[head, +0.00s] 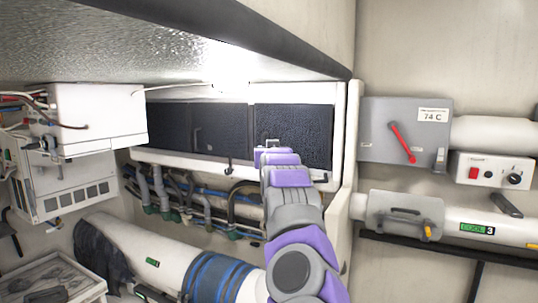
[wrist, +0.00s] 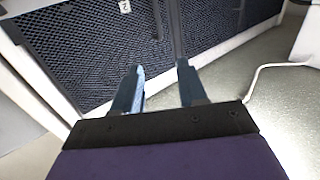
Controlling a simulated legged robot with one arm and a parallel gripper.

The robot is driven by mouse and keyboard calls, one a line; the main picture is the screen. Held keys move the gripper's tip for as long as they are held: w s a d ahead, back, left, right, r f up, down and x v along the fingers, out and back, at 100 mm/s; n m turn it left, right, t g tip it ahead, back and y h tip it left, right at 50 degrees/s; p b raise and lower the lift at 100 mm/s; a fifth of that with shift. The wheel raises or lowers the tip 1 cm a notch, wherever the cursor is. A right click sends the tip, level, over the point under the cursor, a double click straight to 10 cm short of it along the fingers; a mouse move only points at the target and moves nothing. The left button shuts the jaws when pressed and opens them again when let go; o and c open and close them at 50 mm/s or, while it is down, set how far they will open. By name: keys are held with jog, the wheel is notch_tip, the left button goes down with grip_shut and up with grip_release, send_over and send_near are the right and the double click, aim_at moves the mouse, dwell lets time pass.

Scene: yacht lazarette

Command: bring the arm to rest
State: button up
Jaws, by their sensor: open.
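My arm, purple and grey, reaches forward from the lower middle of the head view. Its end is up in front of the dark textured cabinet doors (head: 293,127). In the wrist view my gripper (wrist: 161,84) shows two dark fingers standing apart with nothing between them. The dark mesh-like doors (wrist: 90,50) fill the upper left behind the fingers. In the head view the fingertips are mostly hidden behind my wrist. I cannot tell how close they are to the doors.
A white box (head: 98,115) with wires hangs at the left. Hoses and a large white pipe (head: 172,250) run below the cabinets. At the right are a grey panel with a red lever (head: 402,143), a small switch box (head: 490,171) and a pipe labelled COOL 3 (head: 465,228). A low ceiling hangs above.

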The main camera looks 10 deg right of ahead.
jog(key=s+a+f+n+g+y+b, duration=0.1)
jog(key=s+a+f+n+g+y, duration=0.35)
jog(key=s, duration=0.55)
jog(key=s+a+f+n+g+y, duration=0.1)
jog(key=s+a+f+g, duration=0.3)
jog(key=s+a, duration=0.5)
jog(key=s+d+f+m+g+h, duration=0.1)
jog(key=s+d+f+g, duration=0.2)
jog(key=s+f, duration=0.7)
jog(key=s+d+f+m+g+h, duration=0.2)
jog(key=s+d+f+g, duration=0.2)
jog(key=s+f, duration=0.7)
jog(key=s+d+f+m+g+h+b, duration=0.1)
jog(key=s+d+f+g, duration=0.3)
jog(key=s, duration=1.7)
notch_tip(320, 180, down, 7)
jog(key=d+m, duration=0.1)
jog(key=d, duration=0.2)
jog(key=shift+h, duration=0.25)
